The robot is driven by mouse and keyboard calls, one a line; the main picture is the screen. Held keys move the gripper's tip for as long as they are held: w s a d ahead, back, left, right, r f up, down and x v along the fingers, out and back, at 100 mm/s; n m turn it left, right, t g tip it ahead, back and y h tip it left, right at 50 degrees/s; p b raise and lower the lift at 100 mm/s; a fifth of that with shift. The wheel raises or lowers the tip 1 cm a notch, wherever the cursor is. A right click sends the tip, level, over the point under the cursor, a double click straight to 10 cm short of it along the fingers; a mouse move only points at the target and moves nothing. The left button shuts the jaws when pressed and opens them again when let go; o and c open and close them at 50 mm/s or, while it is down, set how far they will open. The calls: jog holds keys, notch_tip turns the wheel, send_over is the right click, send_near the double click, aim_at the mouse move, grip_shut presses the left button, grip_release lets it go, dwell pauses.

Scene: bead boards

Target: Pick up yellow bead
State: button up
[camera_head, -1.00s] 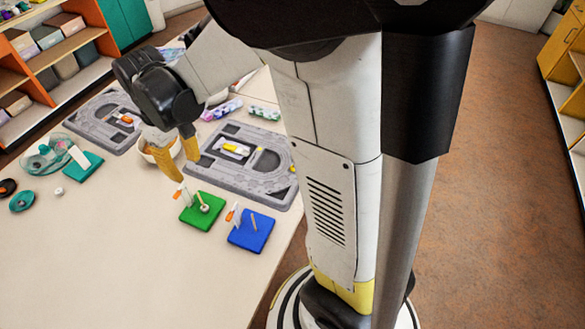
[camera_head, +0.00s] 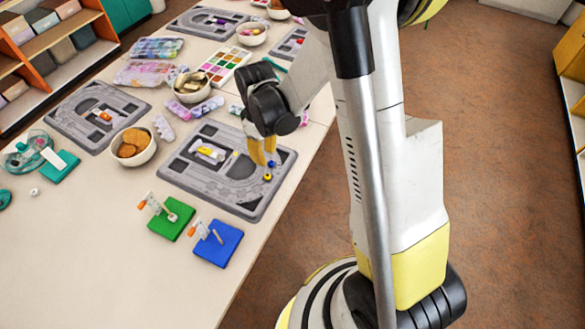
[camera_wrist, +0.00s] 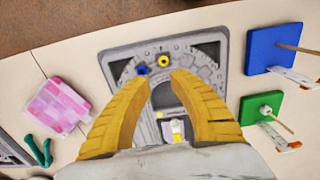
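The yellow bead (camera_head: 267,177) lies near the right end of the grey bead board (camera_head: 225,194). In the wrist view the yellow bead (camera_wrist: 163,61) shows just beyond my fingertips. A blue bead (camera_wrist: 142,69) sits close beside it on the left; it also shows in the head view (camera_head: 271,163). My gripper (camera_wrist: 160,80) is open, its two yellow fingers apart with nothing between them. In the head view my gripper (camera_head: 263,153) hangs over the right part of the board, near the beads. Its exact height above them is hard to tell.
A green pegboard (camera_head: 171,222) and a blue pegboard (camera_head: 217,245) stand in front of the board. A bowl of round brown pieces (camera_head: 133,148) and another grey board (camera_head: 97,117) are to the left.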

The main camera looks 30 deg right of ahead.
jog(key=b, duration=0.2)
send_over(267, 175)
jog(key=f, duration=0.4)
jog(key=shift+w+a+f, duration=0.25)
jog(key=f, duration=0.1)
jog(key=f+b, duration=0.1)
jog(key=f, duration=0.1)
jog(key=s+f+b, duration=0.1)
jog(key=f, duration=0.1)
jog(key=shift+d+f, duration=0.15)
jog(key=shift+d, duration=0.05)
jog(key=c, duration=0.5)
